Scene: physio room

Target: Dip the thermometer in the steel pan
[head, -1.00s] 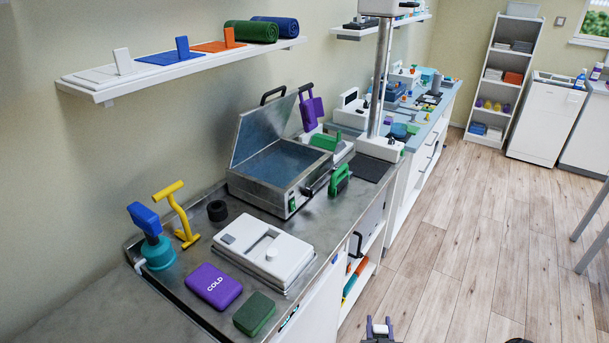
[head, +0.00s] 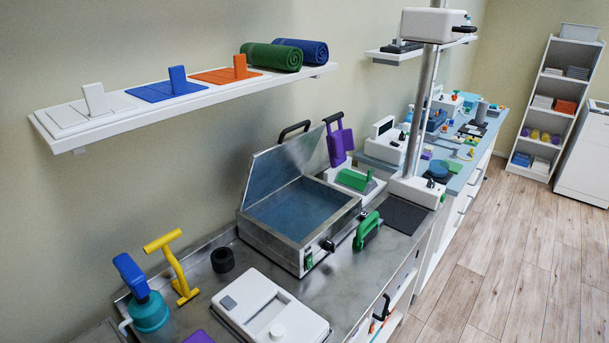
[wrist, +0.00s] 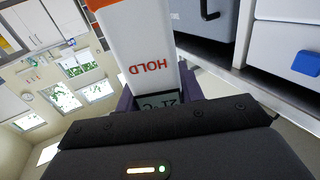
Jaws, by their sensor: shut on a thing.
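The steel pan (head: 303,259) stands open on the steel counter in the middle of the head view. Its lid (head: 282,172) is tilted up at the back, and a flat blue surface shows inside. The thermometer (wrist: 147,45) fills the upper middle of the wrist view. It is a white body with orange edges, the word HOLD and a small display reading about 21 °C. My gripper (wrist: 160,100) is shut on it near the display. The thermometer's far end is cut off by the frame. Neither my gripper nor the thermometer shows in the head view.
A white-lidded box (head: 270,307), a black ring (head: 222,260), a yellow handled tool (head: 172,266) and a teal pot (head: 150,313) stand left of the pan. A green-handled brush (head: 367,231) is at its right. A wall shelf (head: 110,118) hangs above. The floor (head: 480,275) at right is clear.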

